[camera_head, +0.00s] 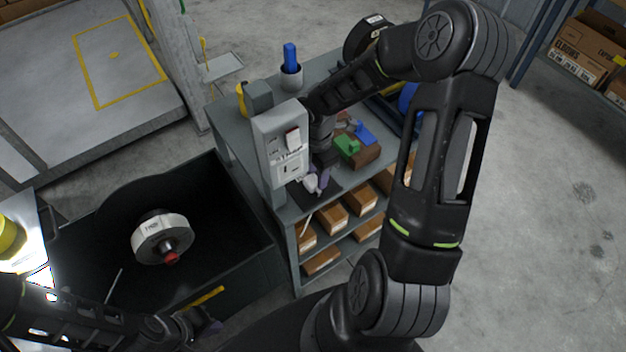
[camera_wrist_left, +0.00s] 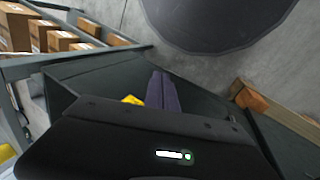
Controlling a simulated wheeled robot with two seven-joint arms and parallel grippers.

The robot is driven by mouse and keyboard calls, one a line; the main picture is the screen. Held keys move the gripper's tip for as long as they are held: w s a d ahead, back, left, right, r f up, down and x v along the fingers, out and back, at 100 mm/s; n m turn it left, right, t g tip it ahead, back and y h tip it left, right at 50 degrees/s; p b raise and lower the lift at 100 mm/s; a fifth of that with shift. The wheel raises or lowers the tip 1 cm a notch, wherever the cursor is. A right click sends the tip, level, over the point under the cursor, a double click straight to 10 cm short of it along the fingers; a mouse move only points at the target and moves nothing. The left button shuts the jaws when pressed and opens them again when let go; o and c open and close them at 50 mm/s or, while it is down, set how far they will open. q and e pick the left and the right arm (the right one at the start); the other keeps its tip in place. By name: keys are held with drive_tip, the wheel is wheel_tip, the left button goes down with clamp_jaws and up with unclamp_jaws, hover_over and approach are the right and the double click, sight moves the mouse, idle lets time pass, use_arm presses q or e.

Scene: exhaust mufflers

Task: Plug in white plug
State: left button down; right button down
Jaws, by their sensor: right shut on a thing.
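The white plug (camera_head: 311,183) is at the front edge of the workbench, low beside the grey socket box (camera_head: 264,150). My right gripper (camera_head: 320,184), with purple fingers, is shut on the plug. The socket box stands upright on the bench corner and has a light front panel with a red-and-white switch and outlets; the plug is to the lower right of this panel and appears apart from it. My left gripper (camera_head: 208,325) is low at the front edge of the dark bin. In the left wrist view its purple fingers (camera_wrist_left: 162,91) lie together, shut and empty.
The workbench (camera_head: 228,140) carries a blue item in a cup (camera_head: 291,70), green (camera_head: 346,145) and blue (camera_head: 366,133) pieces. Cardboard boxes (camera_head: 332,217) fill its shelves. The dark bin (camera_head: 235,262) holds a white-banded muffler (camera_head: 160,238). Floor at right is clear.

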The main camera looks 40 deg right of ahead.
wheel_tip(320, 180, up, 28)
idle(0.9)
idle(0.6)
drive_tip(key=w+f+m, duration=0.2)
drive_tip(key=w+m, duration=0.6)
drive_tip(key=m, duration=0.7)
drive_tip(key=w+a+f+m, duration=0.1)
drive_tip(key=w+a+f, duration=0.2)
drive_tip(key=a, duration=0.3)
drive_tip(key=w+a+f+m, duration=0.1)
drive_tip(key=w+a+f, duration=0.2)
drive_tip(key=a, duration=0.4)
drive_tip(key=shift+w+a+m, duration=0.15)
drive_tip(key=shift+w+m, duration=0.15)
drive_tip(key=shift+m, duration=0.1)
